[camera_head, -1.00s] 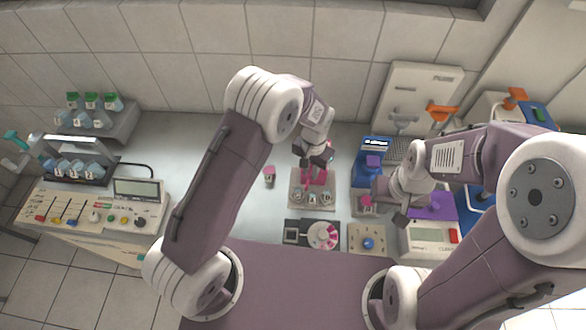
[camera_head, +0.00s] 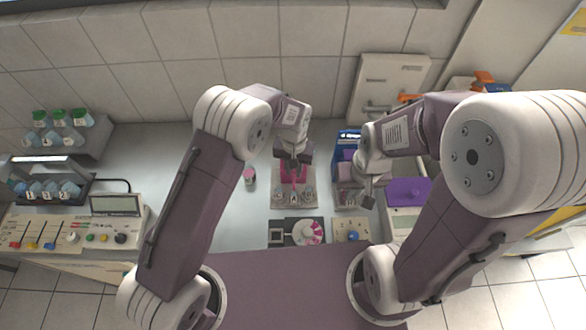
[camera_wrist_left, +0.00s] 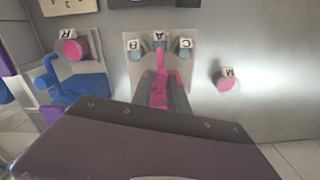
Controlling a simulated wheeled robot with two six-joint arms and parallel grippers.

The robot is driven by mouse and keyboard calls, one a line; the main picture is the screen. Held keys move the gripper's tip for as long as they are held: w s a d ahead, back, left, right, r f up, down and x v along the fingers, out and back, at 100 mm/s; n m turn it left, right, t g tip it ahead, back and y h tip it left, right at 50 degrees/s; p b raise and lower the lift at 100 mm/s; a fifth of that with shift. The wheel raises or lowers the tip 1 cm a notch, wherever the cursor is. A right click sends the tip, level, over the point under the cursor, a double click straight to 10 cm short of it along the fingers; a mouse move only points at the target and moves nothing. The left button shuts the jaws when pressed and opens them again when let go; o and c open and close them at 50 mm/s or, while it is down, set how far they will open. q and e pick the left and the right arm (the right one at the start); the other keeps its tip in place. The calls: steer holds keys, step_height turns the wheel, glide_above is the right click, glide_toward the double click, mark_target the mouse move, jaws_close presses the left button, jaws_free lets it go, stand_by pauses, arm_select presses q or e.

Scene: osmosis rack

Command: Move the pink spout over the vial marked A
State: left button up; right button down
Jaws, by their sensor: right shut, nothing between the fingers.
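The pink spout (camera_head: 293,178) stands on a light base plate (camera_head: 307,204) and points towards the front row of vials. In the left wrist view the spout (camera_wrist_left: 161,66) reaches to the vial marked A (camera_wrist_left: 160,44), the middle of three. The vial marked B (camera_wrist_left: 134,52) and the vial marked C (camera_wrist_left: 185,53) flank it. My left gripper (camera_wrist_left: 160,98) has its dark fingers on both sides of the pink part, apparently closed on it. My right gripper (camera_head: 367,200) is shut and empty, beside a pink-topped vial at the right.
A loose pink-capped vial marked M (camera_wrist_left: 228,82) stands apart on the bench. A blue device (camera_head: 347,140) is behind the right gripper. A dial device (camera_head: 308,232) lies in front of the plate.

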mark_target(294, 171)
arm_select(q)
steer(key=o, duration=0.3)
steer(key=shift+w+r, duration=0.1)
steer(key=shift+r, duration=0.05)
steer(key=shift+o, duration=0.2)
step_height(294, 171, up, 8)
steer(key=shift+r+b, duration=0.1)
steer(key=shift+b, duration=1.05)
steer(key=shift+r, duration=0.4)
